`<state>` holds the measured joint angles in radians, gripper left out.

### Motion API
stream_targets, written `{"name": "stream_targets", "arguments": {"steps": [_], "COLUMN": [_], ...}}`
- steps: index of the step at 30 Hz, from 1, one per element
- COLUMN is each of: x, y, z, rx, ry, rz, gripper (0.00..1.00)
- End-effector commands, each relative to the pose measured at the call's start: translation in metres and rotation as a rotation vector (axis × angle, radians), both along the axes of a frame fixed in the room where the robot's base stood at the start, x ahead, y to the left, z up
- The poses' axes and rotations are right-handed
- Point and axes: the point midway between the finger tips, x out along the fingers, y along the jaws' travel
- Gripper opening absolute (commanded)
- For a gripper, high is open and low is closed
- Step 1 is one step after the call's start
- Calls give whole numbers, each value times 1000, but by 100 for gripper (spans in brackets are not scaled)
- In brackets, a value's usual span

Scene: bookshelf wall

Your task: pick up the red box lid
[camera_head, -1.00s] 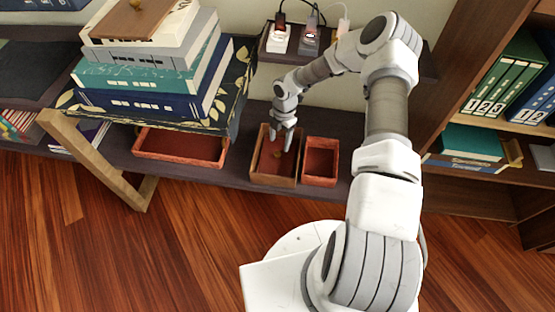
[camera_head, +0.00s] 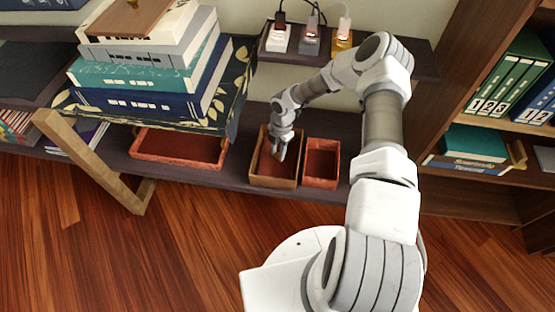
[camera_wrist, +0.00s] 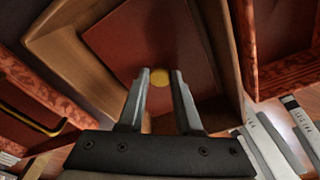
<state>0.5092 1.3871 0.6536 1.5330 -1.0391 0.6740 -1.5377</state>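The red box lid (camera_wrist: 150,45) is a flat dark-red panel with a round yellow knob (camera_wrist: 159,77). It lies inside a wooden box (camera_wrist: 65,50), turned at an angle to the walls. In the head view the lid (camera_head: 266,168) shows as a dark-red surface in the open wooden box (camera_head: 273,183) on the low shelf. My gripper (camera_wrist: 160,73) is open, with the knob seen in the gap between its fingertips. In the head view my gripper (camera_head: 279,155) reaches down into the box. I cannot tell whether the fingertips touch the knob.
A small red box (camera_head: 321,182) stands close on the right. A wide red tray (camera_head: 180,165) lies to the left. A book stack (camera_head: 145,75) on a patterned surface (camera_head: 240,75) overhangs at left. A ledge with plugs (camera_head: 310,58) is above.

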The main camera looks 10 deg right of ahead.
Motion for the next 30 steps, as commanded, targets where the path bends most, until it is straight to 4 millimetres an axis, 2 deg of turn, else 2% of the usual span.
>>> {"name": "stream_targets", "arguments": {"steps": [1, 4, 17, 20, 30], "x": [0, 0, 0, 1, 1], "y": [0, 0, 0, 0, 0], "z": [0, 0, 3, 16, 82], "rx": [0, 0, 0, -1, -1], "ry": [0, 0, -1, -3, -3], "rz": [0, 0, 0, 0, 1], "gripper": [16, 0, 0, 0, 0]}}
